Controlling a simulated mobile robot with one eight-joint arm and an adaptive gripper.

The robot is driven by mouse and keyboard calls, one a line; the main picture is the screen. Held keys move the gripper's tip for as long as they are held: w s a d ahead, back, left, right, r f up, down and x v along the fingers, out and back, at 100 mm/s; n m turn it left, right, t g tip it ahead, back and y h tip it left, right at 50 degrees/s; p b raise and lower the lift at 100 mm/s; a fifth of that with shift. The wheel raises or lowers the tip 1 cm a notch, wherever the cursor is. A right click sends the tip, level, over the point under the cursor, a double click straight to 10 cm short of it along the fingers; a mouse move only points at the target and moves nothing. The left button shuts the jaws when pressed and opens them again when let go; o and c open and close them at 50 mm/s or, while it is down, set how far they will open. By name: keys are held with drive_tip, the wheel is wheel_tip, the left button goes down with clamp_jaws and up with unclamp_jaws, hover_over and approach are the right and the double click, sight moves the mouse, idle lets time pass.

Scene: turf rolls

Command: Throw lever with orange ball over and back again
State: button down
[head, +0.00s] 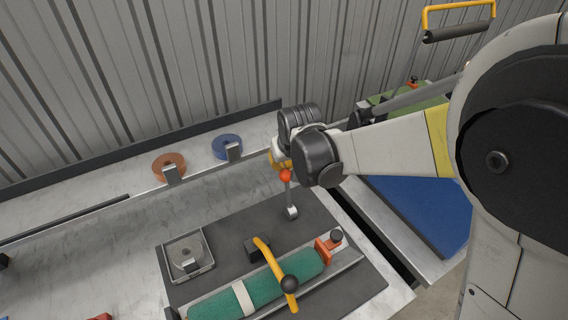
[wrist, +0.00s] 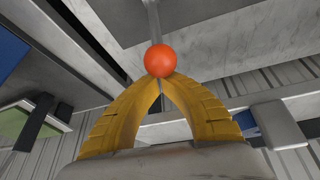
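The lever has an orange ball (head: 286,175) on top of a grey rod (head: 290,195). It stands roughly upright from a small pale base on the dark plate (head: 225,233). My gripper (head: 279,160) comes in from the upper right, its yellow fingers just behind the ball in the head view and partly hidden. In the wrist view, the fingertips (wrist: 161,80) come together right at the orange ball (wrist: 160,60). The ball sits at the tips, not deep between the fingers. Whether they touch it is not clear.
A square metal device (head: 187,258) stands left. Brown (head: 169,166) and blue (head: 227,147) rings sit behind.

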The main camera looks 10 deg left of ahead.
drive_tip(key=shift+s+d, duration=0.1)
drive_tip(key=shift+s+d+r+t+y+b, duration=0.25)
drive_tip(key=shift+s+d+t+y+b, duration=0.2)
drive_tip(key=shift+s, duration=0.2)
drive_tip(key=s+d+f+t+y+b, duration=0.1)
drive_tip(key=s+d+t+y+b, duration=0.1)
drive_tip(key=s+d+t+b, duration=0.2)
drive_tip(key=shift+s+d+y+b, duration=0.45)
drive_tip(key=shift+s+d, duration=1.1)
drive_tip(key=shift+s, duration=1.15)
drive_tip(key=shift+s+f, duration=0.1)
drive_tip(key=shift+f, duration=0.05)
